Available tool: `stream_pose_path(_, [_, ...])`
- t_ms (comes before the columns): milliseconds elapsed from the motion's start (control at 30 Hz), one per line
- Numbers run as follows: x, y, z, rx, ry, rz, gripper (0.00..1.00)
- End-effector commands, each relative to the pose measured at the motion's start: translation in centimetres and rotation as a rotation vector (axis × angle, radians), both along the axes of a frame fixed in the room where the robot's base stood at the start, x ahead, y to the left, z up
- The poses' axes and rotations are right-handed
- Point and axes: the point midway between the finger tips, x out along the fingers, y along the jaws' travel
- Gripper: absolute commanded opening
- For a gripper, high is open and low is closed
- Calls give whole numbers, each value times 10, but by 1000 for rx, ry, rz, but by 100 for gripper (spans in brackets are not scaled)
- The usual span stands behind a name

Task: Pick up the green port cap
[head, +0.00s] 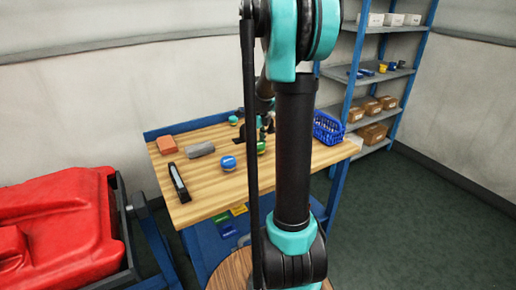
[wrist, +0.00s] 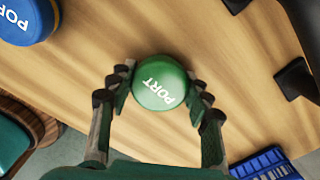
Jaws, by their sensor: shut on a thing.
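The green port cap (wrist: 160,82), round with white "PORT" lettering, sits between the two fingers of my gripper (wrist: 160,90) in the wrist view. The fingers press on it from both sides, so the gripper is shut on it. In the head view the green cap (head: 261,147) shows small over the wooden workbench (head: 215,190), partly hidden by my arm. I cannot tell whether it touches the bench top.
A blue port cap (head: 227,163) stands close by on the left, also in the wrist view (wrist: 28,20). A blue basket (head: 328,128) stands at right.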

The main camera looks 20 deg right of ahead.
Motion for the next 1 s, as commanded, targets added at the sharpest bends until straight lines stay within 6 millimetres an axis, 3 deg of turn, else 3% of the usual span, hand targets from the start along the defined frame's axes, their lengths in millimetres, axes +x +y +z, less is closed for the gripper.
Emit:
stream_pose_path(267, [-1, 0, 36, 0, 0, 0, 29])
stream_pose_path(700, [0, 0, 151, 0, 0, 0, 29])
stream_pose_path(1000, [0, 0, 191, 0, 0, 0, 29])
